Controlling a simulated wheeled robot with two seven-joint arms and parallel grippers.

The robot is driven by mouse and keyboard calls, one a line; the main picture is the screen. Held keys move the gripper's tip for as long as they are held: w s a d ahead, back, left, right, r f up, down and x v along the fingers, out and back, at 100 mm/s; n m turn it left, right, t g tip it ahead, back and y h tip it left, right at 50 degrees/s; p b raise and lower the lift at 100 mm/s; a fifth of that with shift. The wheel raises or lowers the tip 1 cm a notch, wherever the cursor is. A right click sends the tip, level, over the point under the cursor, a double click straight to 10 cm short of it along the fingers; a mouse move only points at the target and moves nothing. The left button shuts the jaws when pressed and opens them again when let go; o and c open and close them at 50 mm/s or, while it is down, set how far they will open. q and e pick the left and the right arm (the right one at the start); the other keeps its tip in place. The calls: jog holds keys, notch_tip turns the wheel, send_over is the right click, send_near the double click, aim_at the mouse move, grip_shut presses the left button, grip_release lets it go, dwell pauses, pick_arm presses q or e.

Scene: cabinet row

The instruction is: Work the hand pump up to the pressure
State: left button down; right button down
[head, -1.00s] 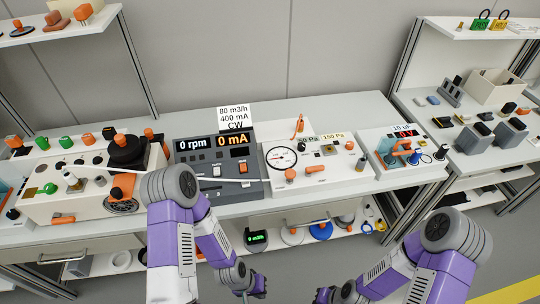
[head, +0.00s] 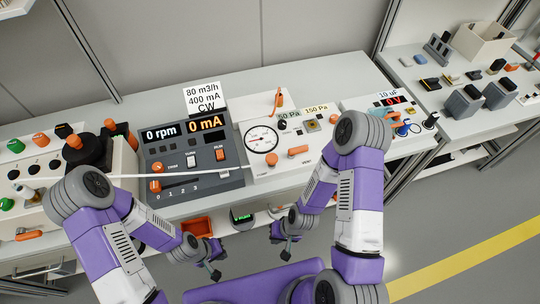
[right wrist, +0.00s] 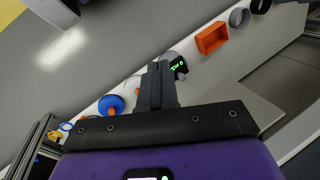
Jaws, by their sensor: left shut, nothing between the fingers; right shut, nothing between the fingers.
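The white panel (head: 262,174) with a round dial gauge (head: 262,139) stands on the bench in the middle of the head view. Tags reading 50 Pa and 150 Pa (head: 316,109) stand at its back. The dial reading is too small to tell. My left gripper (head: 214,274) and my right gripper (head: 286,256) are shut and empty, low in front of the bench. The right wrist view shows the shut fingers (right wrist: 158,85).
A grey console (head: 195,185) reading 0 rpm and 0 mA stands left of the panel, a 10 uF unit (head: 395,110) right of it. Floor (head: 470,200) is open at right.

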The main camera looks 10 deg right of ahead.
jog(key=w+d+r+m+t+h+p, duration=0.1)
jog(key=w+r+m+t+p, duration=0.15)
jog(key=w+r+m, duration=0.35)
jog(key=w+d+r+m+t+p, duration=0.1)
jog(key=w+d+r+m+p, duration=0.15)
jog(key=w+r, duration=0.4)
notch_tip(320, 180, up, 20)
jog(key=m+t+p, duration=0.3)
jog(key=m+t, duration=0.2)
jog(key=m, duration=0.8)
send_over(273, 160)
jog(key=shift+f+h, duration=0.1)
jog(key=shift+h, duration=0.3)
jog(key=shift+f+n+b, duration=0.15)
jog(key=shift+n+b, duration=0.1)
jog(key=shift+b, duration=0.1)
notch_tip(273, 160, down, 8)
jog(key=b, duration=0.6)
jog(key=shift+r+b, duration=0.2)
jog(key=shift+b, duration=0.1)
jog(key=shift+f+b, duration=0.55)
jog(key=shift+b, duration=0.05)
jog(key=shift+f+b, duration=0.4)
jog(key=shift+b, duration=0.15)
